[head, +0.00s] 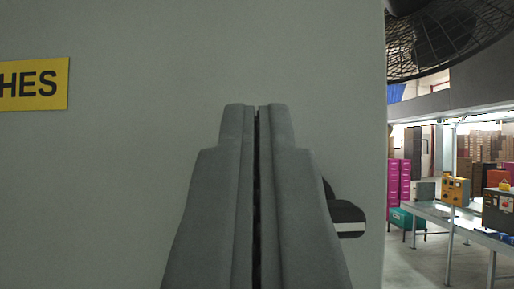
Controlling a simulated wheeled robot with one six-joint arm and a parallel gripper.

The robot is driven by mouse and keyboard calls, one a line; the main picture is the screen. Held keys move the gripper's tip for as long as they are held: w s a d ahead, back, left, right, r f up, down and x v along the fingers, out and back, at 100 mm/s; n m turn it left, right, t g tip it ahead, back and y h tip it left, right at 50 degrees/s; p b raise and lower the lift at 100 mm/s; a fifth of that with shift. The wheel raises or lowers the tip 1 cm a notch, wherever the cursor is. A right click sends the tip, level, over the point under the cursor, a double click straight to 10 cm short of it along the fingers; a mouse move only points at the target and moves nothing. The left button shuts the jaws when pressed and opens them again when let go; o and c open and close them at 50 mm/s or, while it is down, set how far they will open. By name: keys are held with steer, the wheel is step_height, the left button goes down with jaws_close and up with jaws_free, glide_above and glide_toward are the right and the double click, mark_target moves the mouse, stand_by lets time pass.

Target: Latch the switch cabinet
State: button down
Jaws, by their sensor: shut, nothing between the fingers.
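The switch cabinet (130,150) fills the left and middle of the head view with a plain grey-green face. A yellow label (35,85) with black letters ending in "HES" is on it at the left. A dark latch handle (349,213) with a white stripe sits near the cabinet's right edge, partly hidden behind my gripper. My gripper (257,108) is shut and empty in front of the cabinet face, with its fingertips above and to the left of the handle. I cannot tell whether the fingers touch anything.
Beyond the cabinet's right edge, a long grey table (440,216) carries several boxes and devices. Pink stacked boxes (399,185) and brown cartons (485,147) stand farther back. A large dark mesh fan guard (450,40) hangs at the upper right.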

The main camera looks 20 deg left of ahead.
steer(key=shift+w+a+f, duration=0.15)
steer(key=shift+w+f, duration=0.35)
steer(key=shift+f, duration=0.1)
steer(key=shift+w+a+f, duration=0.15)
steer(key=shift+w+f, duration=0.3)
steer(key=shift+f, duration=0.15)
steer(key=shift+f+n+g+y, duration=0.15)
steer(key=shift+n+g+y, duration=0.35)
steer(key=shift+n+y, duration=0.7)
steer(key=shift+w+d+f+n+g+y, duration=0.15)
steer(key=shift+f+n+g+y, duration=0.6)
steer(key=shift+n+g, duration=1.9)
steer(key=shift+d+f+n+g+y, duration=0.2)
steer(key=shift+n+g+y, duration=1.15)
steer(key=shift+n, duration=2.6)
steer(key=shift+w+d+f+n+g+y, duration=0.1)
steer(key=shift+d+f+n+g+y, duration=0.25)
steer(key=shift+n+g+y, duration=2.05)
steer(key=n+t+h, duration=0.1)
steer(key=h, duration=0.1)
steer(key=shift+a+n+h, duration=0.1)
steer(key=shift+n+h, duration=0.2)
steer(key=shift+n, duration=0.1)
steer(key=shift+s+a, duration=0.1)
